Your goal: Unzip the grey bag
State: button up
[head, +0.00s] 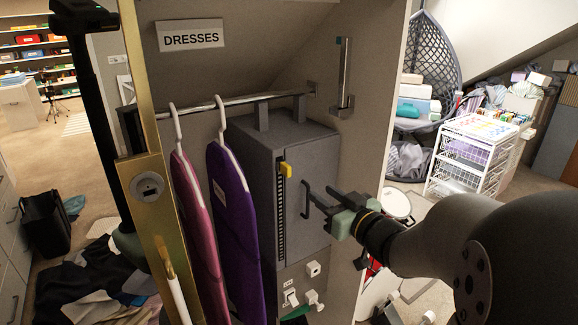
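The grey bag (305,160) is a box-shaped cloth bag hanging by two straps from a metal rail inside the open closet. A dark vertical zipper track (281,215) runs down its front, with a yellow pull tab (286,169) near the top of the track. A black handle-like loop (306,200) shows on the bag's right face. My gripper (326,204) is to the right of the zipper and below the level of the yellow tab, close to the black loop. Its fingers look apart, with nothing seen between them. Whether it touches the loop is unclear.
A purple garment (238,230) and a pink one (198,235) hang left of the bag on the rail (235,103). A brass-coloured door edge (150,190) stands at the left. White switches (313,268) and pegs are below the bag. Clothes (105,290) lie on the floor.

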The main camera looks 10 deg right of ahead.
aim_at(290, 171)
jog(key=p+x, duration=0.2)
jog(key=x, duration=1.4)
jog(key=shift+s, duration=0.1)
jog(key=shift+f, duration=0.1)
grip_shut()
